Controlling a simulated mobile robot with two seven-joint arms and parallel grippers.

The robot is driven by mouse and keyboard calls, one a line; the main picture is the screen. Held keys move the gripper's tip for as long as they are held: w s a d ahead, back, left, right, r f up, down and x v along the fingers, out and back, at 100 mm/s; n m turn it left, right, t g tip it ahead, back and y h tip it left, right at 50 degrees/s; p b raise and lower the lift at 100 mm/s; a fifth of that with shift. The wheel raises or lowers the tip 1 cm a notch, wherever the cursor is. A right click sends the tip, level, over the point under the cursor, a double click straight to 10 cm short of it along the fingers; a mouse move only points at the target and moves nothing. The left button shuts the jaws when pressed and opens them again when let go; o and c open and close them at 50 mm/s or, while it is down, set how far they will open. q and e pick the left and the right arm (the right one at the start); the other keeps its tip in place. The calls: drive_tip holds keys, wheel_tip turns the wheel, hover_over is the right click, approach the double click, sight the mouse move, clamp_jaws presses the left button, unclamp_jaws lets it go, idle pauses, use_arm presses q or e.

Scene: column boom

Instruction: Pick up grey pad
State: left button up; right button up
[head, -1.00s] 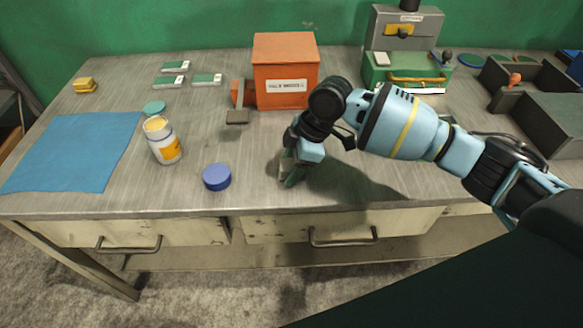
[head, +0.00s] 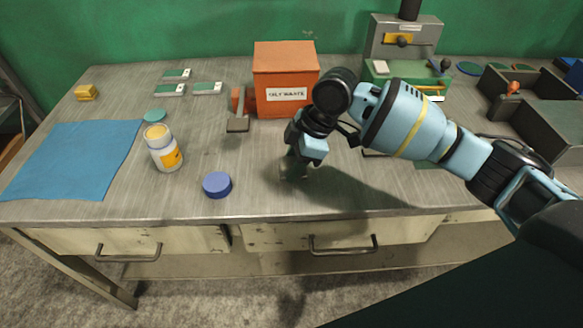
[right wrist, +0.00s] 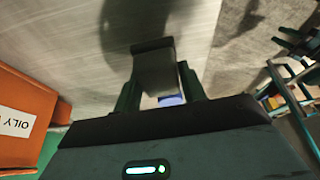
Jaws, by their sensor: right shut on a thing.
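My right gripper (head: 294,168) points down over the front middle of the bench, right of the blue round lid. It is shut on the grey pad (right wrist: 154,75), a small block with a dark edge, seen between the fingers in the right wrist view. In the head view the fingers and wrist largely hide the pad. The gripper appears slightly above the bench top, with its shadow beside it. My left gripper is not in view.
A blue round lid (head: 217,185), white jar (head: 163,148) and blue cloth (head: 75,160) lie left. An orange waste box (head: 285,80) stands behind. A green machine (head: 404,50) and dark trays (head: 540,115) are right. The bench's front middle is clear.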

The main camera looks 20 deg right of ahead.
drive_tip(key=s+d+r, duration=0.1)
drive_tip(key=s+d, duration=0.2)
drive_tip(key=s, duration=1.2)
drive_tip(key=shift+d+p, duration=0.3)
drive_tip(key=shift+d, duration=0.1)
drive_tip(key=o, duration=0.4)
drive_tip(key=c, duration=0.3)
